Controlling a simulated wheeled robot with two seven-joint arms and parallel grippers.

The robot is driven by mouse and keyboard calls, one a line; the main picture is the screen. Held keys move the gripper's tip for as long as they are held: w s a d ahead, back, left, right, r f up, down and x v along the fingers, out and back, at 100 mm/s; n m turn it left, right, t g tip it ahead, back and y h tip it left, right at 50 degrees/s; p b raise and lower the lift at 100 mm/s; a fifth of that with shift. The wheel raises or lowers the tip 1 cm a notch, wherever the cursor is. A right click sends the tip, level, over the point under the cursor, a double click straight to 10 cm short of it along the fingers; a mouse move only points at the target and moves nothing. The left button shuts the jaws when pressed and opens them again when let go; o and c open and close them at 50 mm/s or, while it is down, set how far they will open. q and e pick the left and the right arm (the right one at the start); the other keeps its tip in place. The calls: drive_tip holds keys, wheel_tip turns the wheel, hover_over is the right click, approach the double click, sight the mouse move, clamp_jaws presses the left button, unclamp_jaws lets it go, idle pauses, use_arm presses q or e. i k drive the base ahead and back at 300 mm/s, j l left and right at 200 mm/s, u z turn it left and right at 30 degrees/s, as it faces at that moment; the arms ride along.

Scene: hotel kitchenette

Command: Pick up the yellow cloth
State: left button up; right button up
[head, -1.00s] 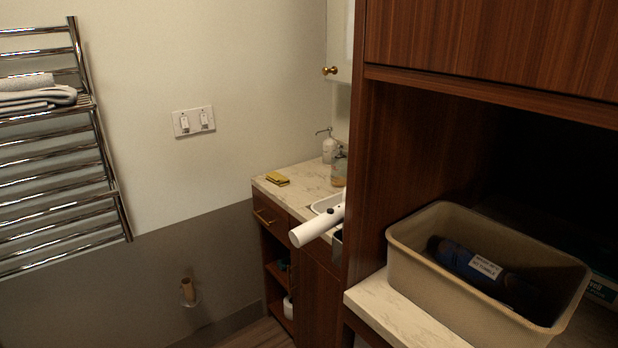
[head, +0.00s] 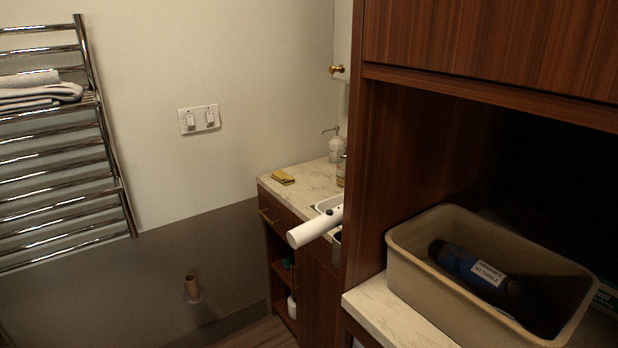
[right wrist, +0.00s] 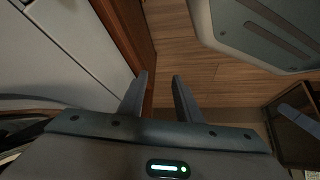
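The yellow cloth (head: 283,177) lies folded on the far marble counter (head: 300,183), near its left end. It is small in the head view and nothing covers it. My right gripper (right wrist: 160,78) shows in the right wrist view with its two fingers apart and nothing between them. It points toward the wood floor, far from the cloth. My left gripper is not in view.
A tall wooden cabinet panel (head: 375,180) stands between me and part of the far counter. A beige bin (head: 425,270) with a dark bottle (head: 470,265) sits on the near counter. A soap dispenser (head: 336,150) stands behind the cloth. A towel rack (head: 110,150) is on the left wall.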

sight(280, 176)
drive_tip(key=k, duration=0.5)
drive_tip(key=i+j, duration=0.3)
drive_tip(key=i, duration=0.15)
drive_tip(key=i+j+u, duration=0.1)
drive_tip(key=i+j, duration=0.5)
drive_tip(key=i, duration=0.35)
drive_tip(key=i+j+u, duration=0.1)
drive_tip(key=i+j, duration=0.2)
drive_tip(key=i, duration=0.15)
drive_tip(key=i+j, duration=0.25)
drive_tip(key=i, duration=0.25)
